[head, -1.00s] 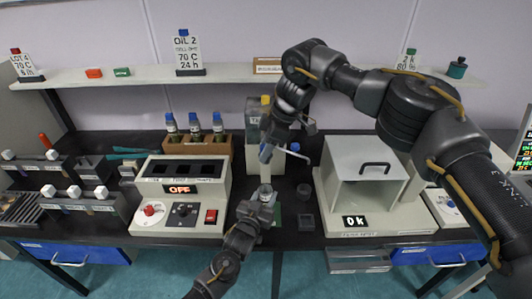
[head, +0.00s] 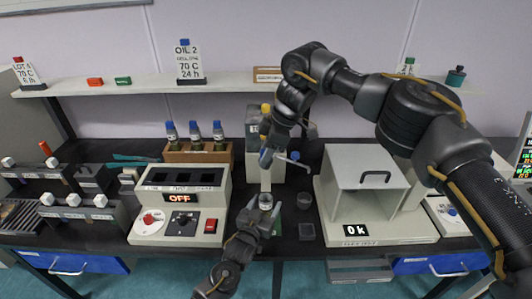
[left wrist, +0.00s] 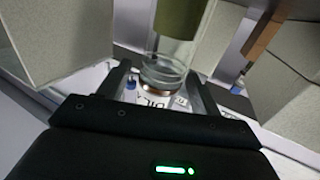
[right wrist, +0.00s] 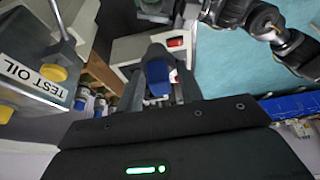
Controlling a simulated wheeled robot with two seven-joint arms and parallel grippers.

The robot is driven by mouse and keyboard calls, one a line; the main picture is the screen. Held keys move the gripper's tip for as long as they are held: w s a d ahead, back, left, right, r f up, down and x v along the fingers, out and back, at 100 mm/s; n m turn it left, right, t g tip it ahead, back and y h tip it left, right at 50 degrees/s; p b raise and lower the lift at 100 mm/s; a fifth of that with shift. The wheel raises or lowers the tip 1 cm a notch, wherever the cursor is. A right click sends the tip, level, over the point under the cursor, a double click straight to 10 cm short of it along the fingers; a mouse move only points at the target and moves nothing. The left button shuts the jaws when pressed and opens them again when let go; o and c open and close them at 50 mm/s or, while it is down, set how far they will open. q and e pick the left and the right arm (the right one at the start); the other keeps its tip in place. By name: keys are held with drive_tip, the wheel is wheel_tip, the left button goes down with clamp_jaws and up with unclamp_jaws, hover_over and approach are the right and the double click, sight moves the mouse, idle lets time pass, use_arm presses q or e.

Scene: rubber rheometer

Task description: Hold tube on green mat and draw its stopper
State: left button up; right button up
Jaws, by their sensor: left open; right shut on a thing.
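The clear glass tube (head: 265,201) stands upright with its mouth open, over the green mat (head: 276,226), which is mostly hidden by my left gripper. In the left wrist view the tube (left wrist: 163,70) has olive-green contents. My left gripper (head: 257,211) is open, with one finger on either side of the tube. My right gripper (head: 268,152) is higher up and shut on the blue stopper (head: 265,158). The stopper (right wrist: 158,77) shows between its fingers in the right wrist view, clear of the tube.
A control box reading OFF (head: 180,198) stands left of the tube, a white chamber reading OK (head: 366,205) right. Blue-capped bottles (head: 195,135) stand in a rack behind. The TEST OIL container (right wrist: 32,75) is close to my right gripper.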

use_arm(q)
drive_tip(key=shift+s, duration=0.1)
